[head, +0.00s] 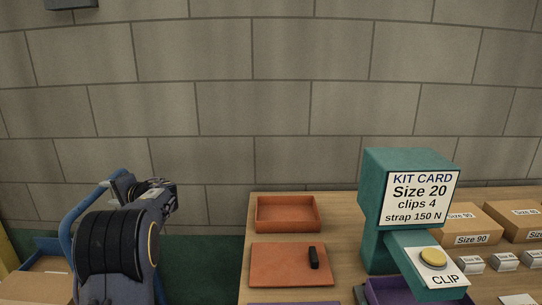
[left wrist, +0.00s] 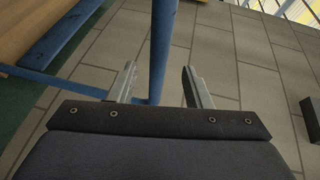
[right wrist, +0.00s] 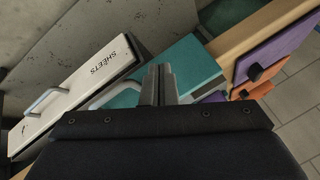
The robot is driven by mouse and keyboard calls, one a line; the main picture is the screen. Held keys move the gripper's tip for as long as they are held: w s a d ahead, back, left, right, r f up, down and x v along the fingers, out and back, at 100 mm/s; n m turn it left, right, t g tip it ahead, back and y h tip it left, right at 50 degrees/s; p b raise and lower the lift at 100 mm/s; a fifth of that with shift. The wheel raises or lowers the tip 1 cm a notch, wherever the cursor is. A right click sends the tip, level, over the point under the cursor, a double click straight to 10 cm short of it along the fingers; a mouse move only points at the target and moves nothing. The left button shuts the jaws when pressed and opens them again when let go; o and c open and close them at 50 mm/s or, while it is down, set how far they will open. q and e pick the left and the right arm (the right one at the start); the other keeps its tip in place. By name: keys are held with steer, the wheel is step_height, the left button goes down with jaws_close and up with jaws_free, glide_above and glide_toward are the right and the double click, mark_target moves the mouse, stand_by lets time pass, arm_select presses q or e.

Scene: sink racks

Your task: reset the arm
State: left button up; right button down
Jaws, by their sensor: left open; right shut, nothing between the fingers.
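My left arm (head: 112,240) is folded up at the left of the head view, left of the table, with its hand near the wall side. In the left wrist view my left gripper (left wrist: 160,85) is open, with its two fingers well apart and nothing held. A blue post (left wrist: 161,45) shows behind the gap between them. In the right wrist view my right gripper (right wrist: 158,86) is shut, its fingers together and empty. It shows in front of a teal body (right wrist: 180,68). I cannot make out the right gripper in the head view.
The wooden table (head: 350,240) holds an orange tray (head: 288,228), an orange board (head: 275,272) with a black piece (head: 314,258), a teal KIT CARD stand (head: 376,210) with a yellow button (head: 432,257), and cartons (head: 472,222). A white SHEETS box (right wrist: 85,92) shows in the right wrist view.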

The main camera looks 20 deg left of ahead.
arm_select(q)
steer(key=s+d+f+n+h, duration=0.3)
steer(key=s+d+f+h, duration=0.45)
steer(key=s, duration=0.25)
steer(key=s+d+f+t+h, duration=0.1)
steer(key=s+d+h, duration=0.4)
steer(key=d, duration=0.7)
steer(key=s+d+f+m+t+h, duration=0.1)
steer(key=s+d+f+t+h, duration=0.15)
steer(key=s+d, duration=0.75)
steer(key=s+d+f+t+h, duration=0.1)
steer(key=s+d+h, duration=0.35)
steer(key=d, duration=0.95)
step_height(320, 180, up, 18)
steer(key=p, duration=1.7)
steer(key=shift+w+a, duration=0.15)
steer(key=shift+f, duration=0.15)
